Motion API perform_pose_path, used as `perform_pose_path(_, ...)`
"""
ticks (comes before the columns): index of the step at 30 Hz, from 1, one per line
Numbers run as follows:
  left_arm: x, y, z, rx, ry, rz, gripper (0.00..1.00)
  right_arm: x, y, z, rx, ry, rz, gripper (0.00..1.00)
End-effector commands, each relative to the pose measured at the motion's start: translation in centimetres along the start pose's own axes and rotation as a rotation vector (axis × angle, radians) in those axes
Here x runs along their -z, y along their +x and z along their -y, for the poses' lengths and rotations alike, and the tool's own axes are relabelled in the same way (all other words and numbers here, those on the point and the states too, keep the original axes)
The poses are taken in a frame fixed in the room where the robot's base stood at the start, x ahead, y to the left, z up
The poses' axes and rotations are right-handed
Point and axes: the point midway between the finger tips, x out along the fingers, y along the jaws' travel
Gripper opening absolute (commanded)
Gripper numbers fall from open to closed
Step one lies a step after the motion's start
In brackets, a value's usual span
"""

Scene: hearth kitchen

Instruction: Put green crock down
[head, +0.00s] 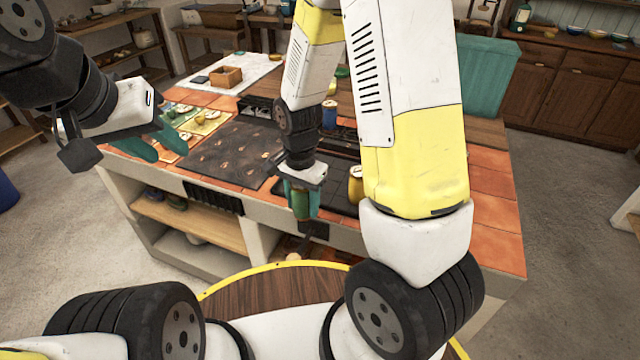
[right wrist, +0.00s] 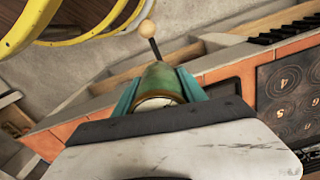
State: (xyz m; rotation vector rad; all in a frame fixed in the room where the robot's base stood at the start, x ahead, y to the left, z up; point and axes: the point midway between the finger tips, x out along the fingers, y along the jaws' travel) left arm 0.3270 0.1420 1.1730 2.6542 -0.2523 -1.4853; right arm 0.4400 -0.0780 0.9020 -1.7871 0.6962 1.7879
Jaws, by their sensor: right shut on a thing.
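The green crock (head: 301,203) is held between the teal fingers of my right gripper (head: 300,200), in front of the stove counter's front edge. In the right wrist view the green crock (right wrist: 160,82) has a brownish rim and sits between both fingers (right wrist: 158,88). It is over the edge area, and I cannot tell its exact height above the counter. My left gripper (head: 154,145) is open and empty, over the left front edge of the counter, with its teal fingers apart.
The dark hob plate (head: 228,152) lies left of the crock. A yellow-brown jar (head: 356,184) and a blue jar (head: 329,115) stand on the counter. Orange tiles (head: 495,215) at right are bare. A wooden-knobbed rod (right wrist: 147,28) juts out below the counter edge.

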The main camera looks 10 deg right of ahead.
Motion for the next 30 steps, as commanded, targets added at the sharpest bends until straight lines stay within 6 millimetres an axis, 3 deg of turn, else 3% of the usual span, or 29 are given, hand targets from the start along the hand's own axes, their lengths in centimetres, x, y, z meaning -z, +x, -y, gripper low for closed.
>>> perform_pose_path(5, 0.0, 0.0, 0.0, 0.0, 0.0, 0.0, 0.36, 1.3, 0.2, 0.4, 0.001, 0.015, -0.002, 0.0)
perform_pose_path(15, 0.0, 0.0, 0.0, 0.0, 0.0, 0.0, 0.36, 10.2, 1.1, 1.6, 0.002, 0.015, -0.002, 0.0)
perform_pose_path(21, 0.0, 0.0, 0.0, 0.0, 0.0, 0.0, 0.36, 14.2, 1.4, 2.3, 0.002, 0.011, -0.002, 0.0)
perform_pose_path(30, 0.0, 0.0, 0.0, 0.0, 0.0, 0.0, 0.36, 15.5, 2.6, 2.5, -0.001, 0.008, 0.001, 0.0)
